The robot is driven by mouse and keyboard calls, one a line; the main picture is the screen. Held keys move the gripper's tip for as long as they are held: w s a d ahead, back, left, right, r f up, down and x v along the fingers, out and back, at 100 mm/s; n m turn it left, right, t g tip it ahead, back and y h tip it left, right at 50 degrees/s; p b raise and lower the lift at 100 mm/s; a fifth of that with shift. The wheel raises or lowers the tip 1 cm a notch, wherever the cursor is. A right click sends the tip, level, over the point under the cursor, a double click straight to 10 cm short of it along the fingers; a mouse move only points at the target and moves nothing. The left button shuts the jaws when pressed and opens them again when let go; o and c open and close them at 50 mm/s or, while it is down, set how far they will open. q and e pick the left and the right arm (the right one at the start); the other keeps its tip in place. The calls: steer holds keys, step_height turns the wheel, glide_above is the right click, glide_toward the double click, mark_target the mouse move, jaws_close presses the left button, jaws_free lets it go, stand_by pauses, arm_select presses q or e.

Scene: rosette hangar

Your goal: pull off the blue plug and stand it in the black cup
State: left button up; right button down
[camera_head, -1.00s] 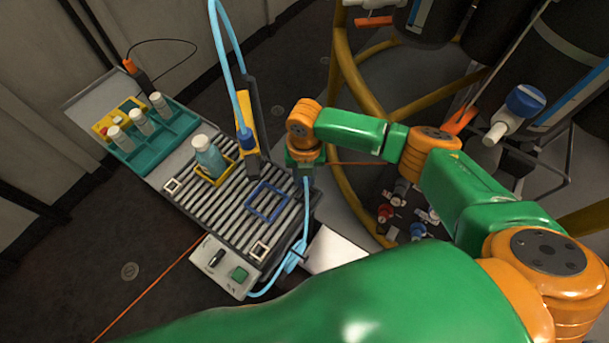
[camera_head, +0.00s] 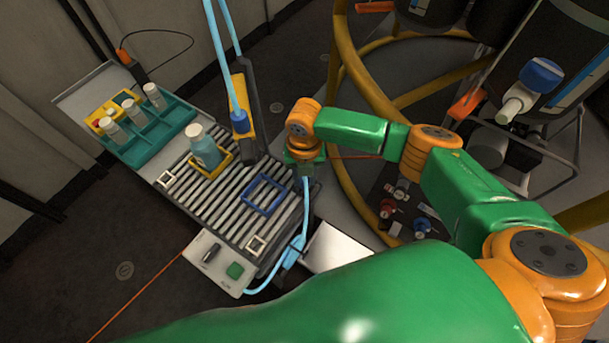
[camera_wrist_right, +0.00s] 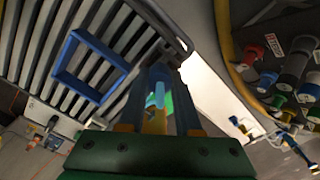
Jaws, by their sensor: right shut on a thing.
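My right gripper (camera_head: 304,172) is at the right edge of the slatted tray, pointing down. It is shut on a small blue plug (camera_head: 304,184), from which a light blue hose hangs down. In the right wrist view my fingers (camera_wrist_right: 160,100) close around a light blue and yellow piece (camera_wrist_right: 155,103); its lower end is hidden. Another dark blue plug (camera_head: 240,121) on a light blue hose sits in a yellow and black holder behind the tray. I cannot make out a black cup for certain. My left gripper is not in view.
The slatted tray (camera_head: 222,205) carries a blue square frame (camera_head: 264,195) and a pale blue bottle (camera_head: 205,150) in a yellow frame. A teal rack (camera_head: 150,135) with several vials stands at its far left. Yellow pipes (camera_head: 345,75) and coloured knobs (camera_head: 388,208) lie to the right.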

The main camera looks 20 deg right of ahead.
steer(key=shift+w, duration=0.1)
steer(key=shift+f, duration=0.15)
stand_by(0.3)
steer(key=shift+f+b, duration=0.5)
steer(key=shift+f, duration=0.25)
steer(key=shift+f, duration=0.1)
steer(key=c, duration=0.6)
jaws_free()
steer(key=shift+o, duration=0.4)
steer(key=shift+a, duration=0.2)
steer(key=shift+s+d+f, duration=0.1)
steer(key=shift+s+d, duration=0.05)
steer(key=shift+s, duration=0.05)
steer(key=shift+s+d, duration=0.15)
steer(key=shift+d, duration=0.1)
steer(key=shift+a, duration=0.15)
